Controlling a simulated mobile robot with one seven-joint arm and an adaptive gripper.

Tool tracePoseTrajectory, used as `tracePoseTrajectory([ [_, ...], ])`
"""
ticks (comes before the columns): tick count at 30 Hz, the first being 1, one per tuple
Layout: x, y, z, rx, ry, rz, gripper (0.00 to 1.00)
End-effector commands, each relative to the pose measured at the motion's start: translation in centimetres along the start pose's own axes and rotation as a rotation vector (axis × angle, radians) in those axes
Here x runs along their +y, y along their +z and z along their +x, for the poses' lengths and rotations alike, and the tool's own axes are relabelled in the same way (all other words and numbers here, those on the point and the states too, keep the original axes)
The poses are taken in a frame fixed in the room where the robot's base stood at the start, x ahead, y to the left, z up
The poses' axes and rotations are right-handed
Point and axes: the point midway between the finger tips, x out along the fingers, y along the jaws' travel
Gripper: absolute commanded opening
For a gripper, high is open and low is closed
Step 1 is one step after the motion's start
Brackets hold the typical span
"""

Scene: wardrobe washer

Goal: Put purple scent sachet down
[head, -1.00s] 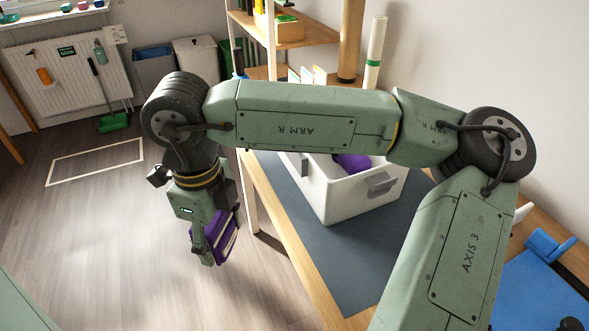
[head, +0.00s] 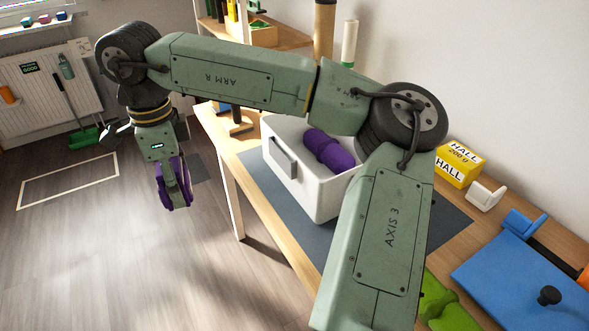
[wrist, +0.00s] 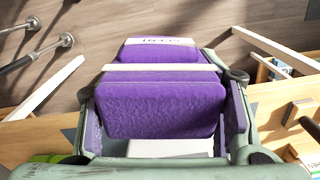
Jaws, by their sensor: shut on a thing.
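My gripper (head: 171,187) hangs at the left of the head view, pointing down over open floor beside the bench. It is shut on the purple scent sachet (wrist: 160,110), which shows as a purple block with a white band and a pale lettered label in the wrist view. In the head view the sachet (head: 183,183) is seen edge-on, partly covered by the fingers. It is held in the air, clear of the bench.
A white bin (head: 325,205) with a purple rolled bundle (head: 330,150) stands on a dark mat (head: 425,228) on the wooden bench (head: 228,133). A yellow box (head: 458,163) and a blue board (head: 525,285) lie right. The floor (head: 90,250) under my gripper looks clear.

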Motion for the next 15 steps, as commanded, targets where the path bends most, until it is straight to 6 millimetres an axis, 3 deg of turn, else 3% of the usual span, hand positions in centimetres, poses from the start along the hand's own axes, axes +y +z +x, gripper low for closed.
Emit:
tracePoseTrajectory([
  [1,-1.4,-2.3,-0.8,0.000,0.000,0.001,0.30],
  [6,-4.8,-10.0,-2.6,0.002,0.000,-0.053,0.30],
  [12,-6.6,-19.4,-4.2,0.003,0.004,-0.113,0.30],
  [15,-6.6,-23.5,-3.8,0.002,0.006,-0.141,0.30],
])
